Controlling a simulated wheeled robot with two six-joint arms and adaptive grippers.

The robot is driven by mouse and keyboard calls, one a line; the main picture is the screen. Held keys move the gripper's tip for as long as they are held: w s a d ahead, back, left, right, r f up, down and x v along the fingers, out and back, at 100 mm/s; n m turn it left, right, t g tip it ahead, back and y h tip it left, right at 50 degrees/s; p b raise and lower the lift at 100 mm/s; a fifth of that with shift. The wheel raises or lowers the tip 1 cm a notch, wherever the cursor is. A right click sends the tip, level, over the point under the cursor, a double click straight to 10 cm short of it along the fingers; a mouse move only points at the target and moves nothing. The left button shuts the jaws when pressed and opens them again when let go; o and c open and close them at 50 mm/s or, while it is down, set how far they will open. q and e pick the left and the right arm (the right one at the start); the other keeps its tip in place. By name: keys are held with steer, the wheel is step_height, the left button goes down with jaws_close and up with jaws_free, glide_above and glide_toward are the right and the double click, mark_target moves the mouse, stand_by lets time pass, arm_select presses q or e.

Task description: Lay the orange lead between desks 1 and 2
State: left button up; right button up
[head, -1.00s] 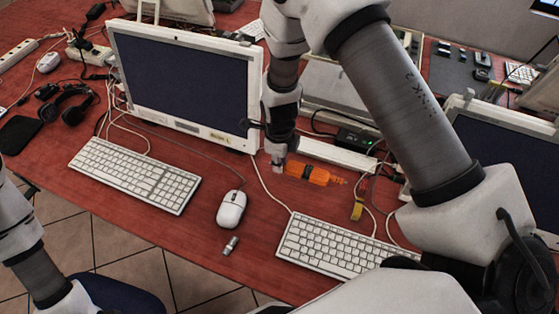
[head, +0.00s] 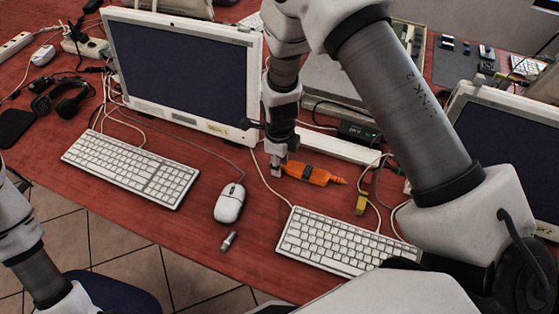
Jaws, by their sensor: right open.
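The orange lead (head: 322,176) lies coiled as a short bundle with a dark band around it on the red desk, between the two monitors. It is in front of the white power strip. My right gripper (head: 277,168) points down at the left end of the lead; the jaws are open, and I cannot tell whether they touch it. The desk 1 monitor (head: 180,75) stands left of the gripper. The desk 2 monitor (head: 510,150) stands at the right, partly behind my right arm. My left arm shows at the left edge, but its gripper is out of view.
A white power strip (head: 345,150) and a black adapter (head: 357,133) lie behind the lead. Two keyboards (head: 130,168) (head: 345,242), a mouse (head: 229,203), a small silver stick (head: 229,240), a yellow tag (head: 361,204) and thin white cables lie around. A headset (head: 65,97) is far left.

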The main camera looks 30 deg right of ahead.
step_height(320, 180, up, 12)
steer(key=shift+r, duration=0.15)
